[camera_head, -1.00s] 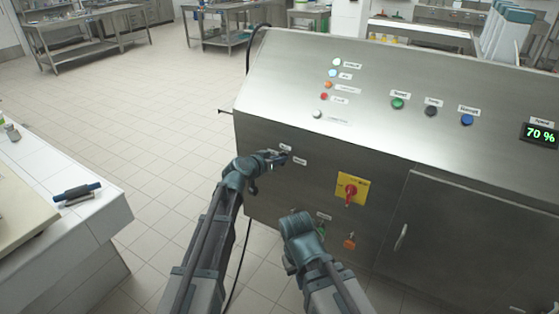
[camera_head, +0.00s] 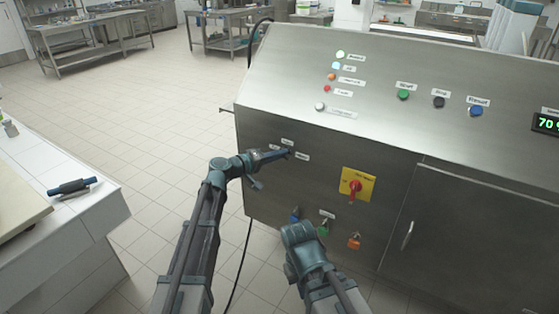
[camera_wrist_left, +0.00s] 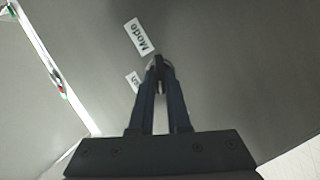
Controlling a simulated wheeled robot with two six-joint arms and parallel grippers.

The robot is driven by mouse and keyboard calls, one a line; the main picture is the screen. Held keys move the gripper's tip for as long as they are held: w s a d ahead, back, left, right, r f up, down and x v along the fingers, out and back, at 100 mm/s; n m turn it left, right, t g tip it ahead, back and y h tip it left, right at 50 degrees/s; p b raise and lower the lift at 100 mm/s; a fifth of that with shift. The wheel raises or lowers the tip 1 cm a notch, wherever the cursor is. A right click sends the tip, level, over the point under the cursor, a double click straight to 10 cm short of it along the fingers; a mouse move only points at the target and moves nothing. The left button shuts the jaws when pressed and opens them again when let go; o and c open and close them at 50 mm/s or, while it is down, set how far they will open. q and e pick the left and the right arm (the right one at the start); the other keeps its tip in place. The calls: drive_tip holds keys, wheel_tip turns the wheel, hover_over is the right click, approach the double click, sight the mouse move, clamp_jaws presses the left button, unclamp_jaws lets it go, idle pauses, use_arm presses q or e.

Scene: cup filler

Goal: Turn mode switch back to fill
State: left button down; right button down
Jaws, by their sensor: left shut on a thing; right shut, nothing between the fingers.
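The mode switch (camera_wrist_left: 157,61) is a small dark knob on the steel front panel, mostly hidden by my fingertips. A white "Mode" label (camera_wrist_left: 140,37) is beside it, and a second label (camera_wrist_left: 133,81) is partly covered by a finger. My left gripper (camera_head: 287,152) is shut on the switch; its fingers (camera_wrist_left: 160,66) meet at the knob in the left wrist view. The switch's exact pointing direction cannot be made out.
A yellow plate with a red rotary switch (camera_head: 355,187) is right of the mode switch. Indicator lamps (camera_head: 340,54) and push buttons (camera_head: 403,94) are on the sloped top. A white counter (camera_head: 95,208) stands left.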

use_arm(q)
drive_tip(key=n+b, duration=0.1)
drive_tip(key=n, duration=0.1)
drive_tip(key=n+h+b, duration=0.1)
drive_tip(key=n+b, duration=0.1)
drive_tip(key=shift+f+t+h, duration=0.3)
drive_tip(key=shift+f, duration=0.05)
drive_tip(key=shift+b, duration=0.3)
drive_tip(key=c, duration=0.9)
unclamp_jaws()
drive_tip(key=v, duration=1.4)
drive_tip(key=shift+f, duration=0.1)
